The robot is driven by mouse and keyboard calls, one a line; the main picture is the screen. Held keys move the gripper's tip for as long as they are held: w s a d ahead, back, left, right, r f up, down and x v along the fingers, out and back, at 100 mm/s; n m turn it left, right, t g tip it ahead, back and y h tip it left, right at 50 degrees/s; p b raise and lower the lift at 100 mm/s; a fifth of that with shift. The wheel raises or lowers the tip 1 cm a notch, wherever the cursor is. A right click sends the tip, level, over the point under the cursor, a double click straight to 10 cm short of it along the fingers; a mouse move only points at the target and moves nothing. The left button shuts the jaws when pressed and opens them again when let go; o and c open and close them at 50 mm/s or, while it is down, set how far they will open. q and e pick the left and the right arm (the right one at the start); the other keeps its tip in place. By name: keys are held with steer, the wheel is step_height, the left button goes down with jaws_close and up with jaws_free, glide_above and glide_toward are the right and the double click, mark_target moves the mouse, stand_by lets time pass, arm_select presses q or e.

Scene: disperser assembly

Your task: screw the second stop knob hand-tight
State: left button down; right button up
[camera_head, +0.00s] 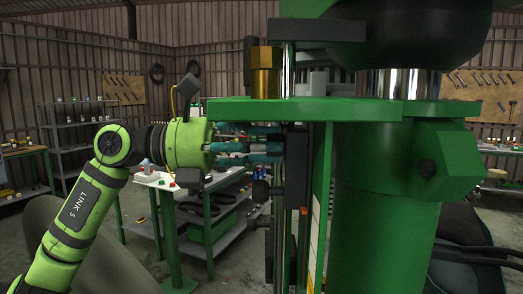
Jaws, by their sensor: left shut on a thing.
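My left gripper (276,143) reaches in from the left, its teal fingers level and pointing right at the dark vertical bar (295,180) on the green machine. It is shut on a stop knob at the bar's upper part; the fingers hide most of that knob. A black knob (261,190) sticks out to the left of the bar, below the gripper and apart from it. A smaller dark knob-like part (258,222) shows lower down. How far the held knob is screwed in cannot be seen. My right gripper is not in view.
The machine's green plate (300,110) lies just above the gripper, with a brass cylinder (266,70) on top. The thick green column (375,215) fills the right. A green workbench (195,200) stands behind the gripper. A shelf rack (75,135) is at the far left.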

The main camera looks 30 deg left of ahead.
arm_select(q)
steer(key=shift+m, duration=0.7)
steer(key=c, duration=1.2)
jaws_free()
steer(key=v, duration=1.2)
steer(key=shift+d, duration=0.1)
